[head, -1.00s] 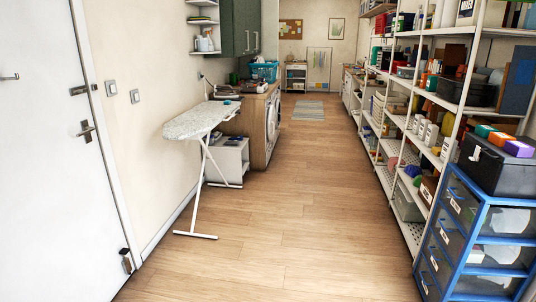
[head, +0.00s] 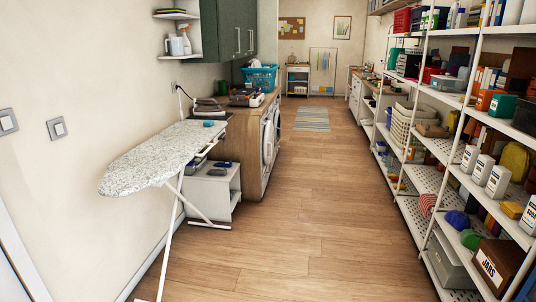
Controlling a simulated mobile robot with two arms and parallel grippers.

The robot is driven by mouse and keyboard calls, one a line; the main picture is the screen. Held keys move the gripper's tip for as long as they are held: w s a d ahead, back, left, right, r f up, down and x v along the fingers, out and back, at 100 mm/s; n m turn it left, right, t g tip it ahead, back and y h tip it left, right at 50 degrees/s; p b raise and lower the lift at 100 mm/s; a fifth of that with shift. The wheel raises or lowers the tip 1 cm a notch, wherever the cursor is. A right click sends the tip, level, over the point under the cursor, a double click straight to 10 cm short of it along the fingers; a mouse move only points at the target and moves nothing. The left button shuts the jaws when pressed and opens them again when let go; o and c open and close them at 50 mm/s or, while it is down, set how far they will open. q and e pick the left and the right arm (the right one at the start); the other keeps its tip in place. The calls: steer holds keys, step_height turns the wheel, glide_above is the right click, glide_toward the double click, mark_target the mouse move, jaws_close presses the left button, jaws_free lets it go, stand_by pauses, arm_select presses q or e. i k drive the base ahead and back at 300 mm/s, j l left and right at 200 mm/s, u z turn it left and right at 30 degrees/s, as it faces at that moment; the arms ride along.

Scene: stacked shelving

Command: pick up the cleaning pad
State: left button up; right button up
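I cannot make out for certain which thing is the cleaning pad. A thin stack of yellow and dark green flat pieces (head: 171,11) lies on the upper wall shelf at the top left. A small teal object (head: 208,124) lies on the far end of the ironing board; it is too small to identify. Several small coloured items, among them a yellow block (head: 512,210), sit on the right shelving. Neither of my grippers is in view.
The ironing board (head: 150,158) stands along the left wall, its leg reaching into the walkway. Beyond it are a low white cabinet (head: 212,190) and a wooden counter with washing machines (head: 268,140). White shelving (head: 430,150) lines the right. The wooden floor (head: 300,220) between is clear.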

mark_target(209, 123)
steer(key=i+u, duration=0.2)
steer(key=i, duration=0.35)
steer(key=i+l+u, duration=0.2)
steer(key=i, duration=0.35)
steer(key=i+l+u, duration=0.2)
steer(key=i, duration=0.35)
steer(key=i+l+u, duration=0.2)
steer(key=i+l, duration=0.2)
steer(key=i+u, duration=0.1)
steer(key=u, duration=0.3)
steer(key=l+u, duration=0.15)
steer(key=u, duration=0.25)
steer(key=i+l+u, duration=0.1)
steer(key=u, duration=0.3)
steer(key=i+l+u, duration=0.15)
steer(key=l+u, duration=0.25)
steer(key=l, duration=0.45)
steer(key=i+l+u, duration=0.1)
steer(key=l+u, duration=0.3)
steer(key=l, duration=0.45)
steer(key=k+l+u, duration=0.1)
steer(key=l+u, duration=0.35)
steer(key=l, duration=0.45)
